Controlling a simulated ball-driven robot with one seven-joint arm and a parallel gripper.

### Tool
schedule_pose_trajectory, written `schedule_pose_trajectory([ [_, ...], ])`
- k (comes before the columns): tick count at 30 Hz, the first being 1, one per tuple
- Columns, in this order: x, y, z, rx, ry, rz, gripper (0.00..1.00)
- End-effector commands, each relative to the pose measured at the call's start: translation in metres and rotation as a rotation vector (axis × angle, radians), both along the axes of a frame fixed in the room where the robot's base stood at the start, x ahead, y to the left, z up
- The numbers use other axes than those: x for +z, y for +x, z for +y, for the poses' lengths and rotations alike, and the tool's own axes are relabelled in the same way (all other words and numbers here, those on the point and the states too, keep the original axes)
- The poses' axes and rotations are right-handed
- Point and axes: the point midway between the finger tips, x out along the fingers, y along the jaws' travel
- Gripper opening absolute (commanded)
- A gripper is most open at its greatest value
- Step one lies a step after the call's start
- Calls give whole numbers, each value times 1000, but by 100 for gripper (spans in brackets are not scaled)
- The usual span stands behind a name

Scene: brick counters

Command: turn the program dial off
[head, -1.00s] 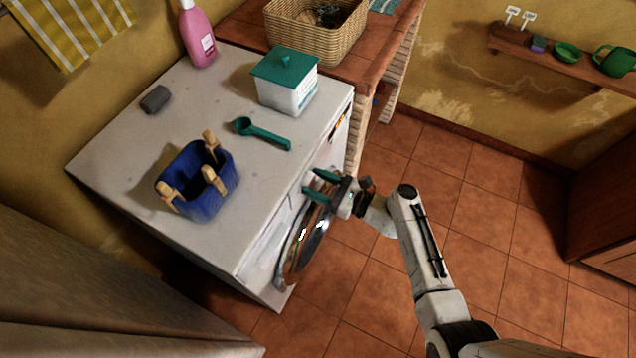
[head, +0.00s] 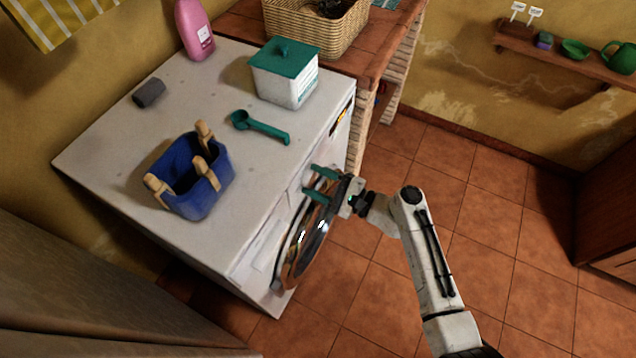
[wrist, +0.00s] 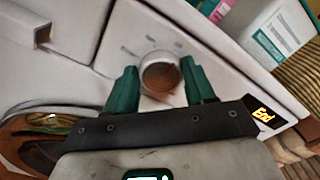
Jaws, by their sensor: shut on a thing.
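The program dial (wrist: 160,75) is a round knob with a brownish face on the white front panel of the washing machine (head: 140,125). In the wrist view it sits between the two green fingers of my gripper (wrist: 160,88), which is shut on it. In the head view my gripper (head: 318,184) reaches the machine's front above the round door, and the dial itself is hidden there. A display with "End" in yellow (wrist: 263,115) shows to the right of the dial.
The round glass door (head: 305,245) is just below my gripper. On the machine top stand a blue peg basket (head: 190,185), a green scoop (head: 262,128), a white box with green lid (head: 285,85), a grey item (head: 149,93) and a pink bottle (head: 194,30).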

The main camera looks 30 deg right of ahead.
Motion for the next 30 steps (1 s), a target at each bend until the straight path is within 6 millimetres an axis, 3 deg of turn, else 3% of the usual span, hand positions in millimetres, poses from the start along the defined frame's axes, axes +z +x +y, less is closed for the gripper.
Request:
schedule_pose_trajectory([
  [19,-1,-1,0,0,-49,-34,24],
  [20,-1,-1,0,0,-49,-34,55],
  [27,-1,-1,0,0,-48,-33,77],
  [30,-1,0,0,0,-48,-33,77],
])
